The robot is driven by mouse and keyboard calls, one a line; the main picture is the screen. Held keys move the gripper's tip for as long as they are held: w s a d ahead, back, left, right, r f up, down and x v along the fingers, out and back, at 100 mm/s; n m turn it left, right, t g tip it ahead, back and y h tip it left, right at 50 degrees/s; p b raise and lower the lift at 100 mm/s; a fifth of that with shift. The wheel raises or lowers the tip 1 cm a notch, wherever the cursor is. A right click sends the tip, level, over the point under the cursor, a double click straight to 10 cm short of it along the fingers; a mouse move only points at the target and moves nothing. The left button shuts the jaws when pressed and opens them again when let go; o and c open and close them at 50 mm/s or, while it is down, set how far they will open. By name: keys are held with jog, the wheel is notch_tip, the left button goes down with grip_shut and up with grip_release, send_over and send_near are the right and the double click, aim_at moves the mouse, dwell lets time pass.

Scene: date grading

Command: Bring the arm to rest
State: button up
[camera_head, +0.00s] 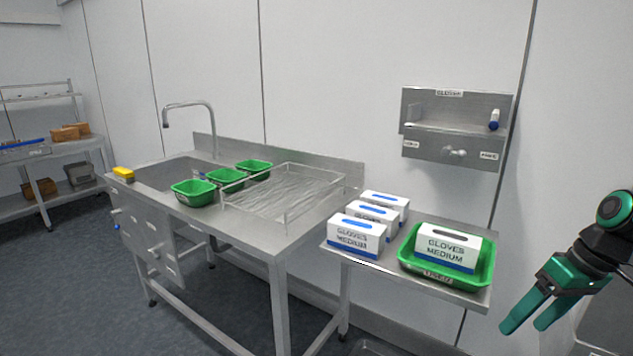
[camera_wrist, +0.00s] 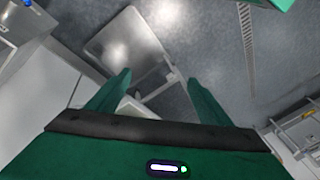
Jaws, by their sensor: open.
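My gripper (camera_head: 527,322) is at the right side of the head view, green, pointing down and to the left. Its two fingers are apart with nothing between them. In the wrist view the gripper (camera_wrist: 158,80) shows its two green fingers spread, with floor and a metal surface beyond. It hangs in the air to the right of the small side table (camera_head: 478,296) and touches nothing that I can see.
A green tray (camera_head: 490,268) holding a glove box (camera_head: 447,248) stands on the side table, beside several glove boxes (camera_head: 356,236). A steel sink bench (camera_head: 262,238) with green bins (camera_head: 193,193) and a clear-walled tray (camera_head: 285,190) stands left. A wall shelf (camera_head: 455,150) hangs behind.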

jog(key=s+r+m+g+h, duration=0.1)
jog(key=s+m+h, duration=0.2)
jog(key=s+m, duration=0.6)
jog(key=s, duration=0.7)
jog(key=shift+s+a+r+g, duration=0.15)
jog(key=shift+a+r+g, duration=0.05)
jog(key=shift+r+g, duration=0.2)
